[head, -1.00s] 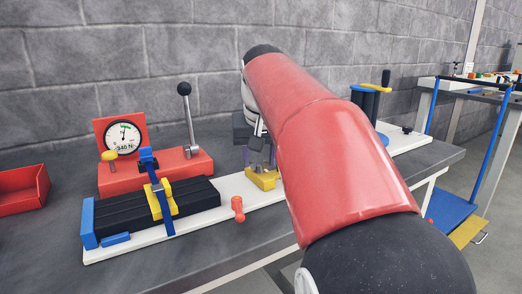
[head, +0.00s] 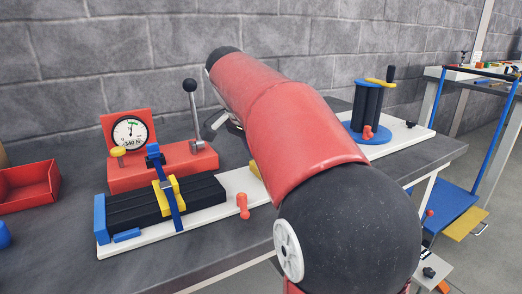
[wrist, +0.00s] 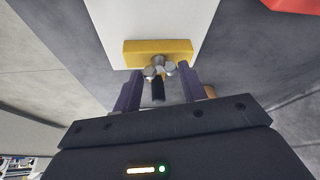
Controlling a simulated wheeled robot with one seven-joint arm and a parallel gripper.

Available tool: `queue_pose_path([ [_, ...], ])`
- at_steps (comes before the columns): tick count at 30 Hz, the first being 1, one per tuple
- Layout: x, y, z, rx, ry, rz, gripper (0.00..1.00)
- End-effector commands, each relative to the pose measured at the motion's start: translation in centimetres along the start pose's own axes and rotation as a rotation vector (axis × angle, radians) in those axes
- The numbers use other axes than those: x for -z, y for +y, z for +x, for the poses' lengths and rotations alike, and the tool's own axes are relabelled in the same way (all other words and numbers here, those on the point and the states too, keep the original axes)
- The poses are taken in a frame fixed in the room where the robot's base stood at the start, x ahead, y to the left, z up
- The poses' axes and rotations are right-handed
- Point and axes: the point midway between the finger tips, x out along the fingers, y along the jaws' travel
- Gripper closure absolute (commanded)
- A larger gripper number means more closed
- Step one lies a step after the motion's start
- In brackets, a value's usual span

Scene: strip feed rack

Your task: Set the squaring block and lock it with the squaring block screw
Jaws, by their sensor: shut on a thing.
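The yellow squaring block (wrist: 158,47) lies across the white base plate (wrist: 150,18) in the wrist view. In the head view only a sliver of it (head: 254,167) shows beside my red arm. At its near edge is a grey metal piece with rounded ends and a dark shank, which I take for the squaring block screw (wrist: 158,88). My gripper (wrist: 161,74) has its two purple fingers on either side of this screw and is shut on it. The fingertips are close to the block. Whether the screw is seated in the block cannot be told.
Left of my arm stand a red gauge unit (head: 160,172) with a black-knobbed lever (head: 190,86) and a black guide (head: 118,209) with a blue strap (head: 166,190). An orange peg (head: 243,205) is on the plate. A blue-based reel stand (head: 367,120) is right.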

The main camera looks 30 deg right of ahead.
Motion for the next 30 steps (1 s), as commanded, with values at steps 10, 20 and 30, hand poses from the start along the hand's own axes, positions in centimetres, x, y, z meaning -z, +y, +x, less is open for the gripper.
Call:
queue_pose_path([
  [10, 0.01, -0.21, -0.03, -0.05, 0.001, 0.124, 0.81],
  [20, 0.0, -0.19, -0.01, -0.059, -0.001, 0.145, 0.81],
  [30, 0.0, -0.19, 0.0, -0.059, -0.001, 0.144, 0.41],
])
